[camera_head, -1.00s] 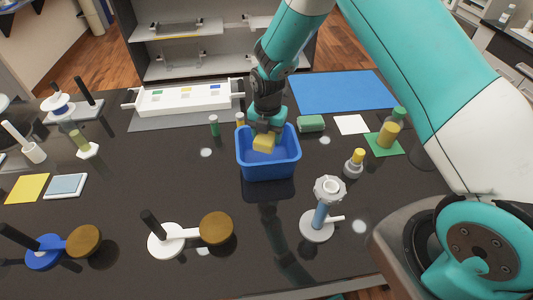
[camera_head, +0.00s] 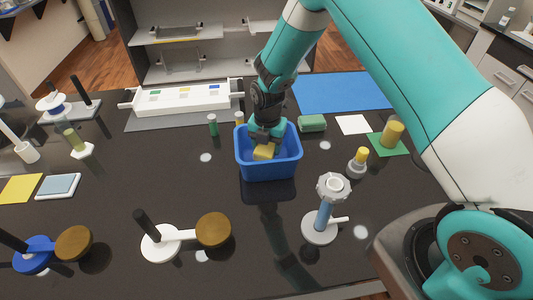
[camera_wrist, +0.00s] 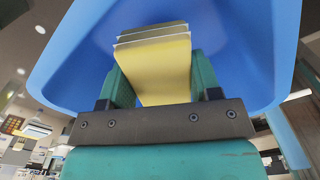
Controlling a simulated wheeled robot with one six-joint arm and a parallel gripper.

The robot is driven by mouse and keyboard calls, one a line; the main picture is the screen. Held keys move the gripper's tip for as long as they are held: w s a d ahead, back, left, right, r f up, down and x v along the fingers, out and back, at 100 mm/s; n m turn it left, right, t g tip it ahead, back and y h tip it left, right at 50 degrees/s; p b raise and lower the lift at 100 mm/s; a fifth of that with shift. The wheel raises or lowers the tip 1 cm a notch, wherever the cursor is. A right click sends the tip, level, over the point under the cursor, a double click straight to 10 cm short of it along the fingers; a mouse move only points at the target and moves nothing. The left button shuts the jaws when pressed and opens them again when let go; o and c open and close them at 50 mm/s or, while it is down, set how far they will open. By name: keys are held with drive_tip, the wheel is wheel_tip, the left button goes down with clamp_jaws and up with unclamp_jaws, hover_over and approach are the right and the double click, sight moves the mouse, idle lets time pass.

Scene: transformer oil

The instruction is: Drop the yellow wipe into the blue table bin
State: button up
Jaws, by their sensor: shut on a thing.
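The blue table bin (camera_head: 268,170) stands upright on the dark table near the middle. My gripper (camera_head: 264,146) points down into the bin's opening. It is shut on the yellow wipe (camera_head: 263,153), which is inside the bin, below the rim. In the wrist view, the folded yellow wipe (camera_wrist: 165,72) sits between the two green fingers of my gripper (camera_wrist: 160,85), with the blue wall of the bin (camera_wrist: 235,45) around it. The wipe's contact with the bin floor cannot be made out.
A green block (camera_head: 312,123) lies just right of the bin. A green-capped vial (camera_head: 213,125) stands left of it. A white tray (camera_head: 185,98) lies behind.

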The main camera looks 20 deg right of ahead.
drive_tip(key=o, duration=1)
wheel_tip(320, 180, up, 18)
drive_tip(key=b, duration=0.4)
drive_tip(key=shift+f, duration=0.25)
drive_tip(key=s+a+r+m+y, duration=0.1)
drive_tip(key=s+r+m, duration=0.1)
drive_tip(key=s+m, duration=0.5)
drive_tip(key=s+a+r+m+y+b, duration=0.1)
drive_tip(key=s+a+r+m, duration=0.1)
drive_tip(key=s+m, duration=0.5)
drive_tip(key=s+a+r+m+y, duration=0.2)
drive_tip(key=s+m, duration=0.5)
drive_tip(key=s, duration=0.7)
drive_tip(key=shift+s+a+r+b, duration=0.1)
drive_tip(key=shift+s+r+b, duration=0.05)
drive_tip(key=shift+s+b, duration=0.25)
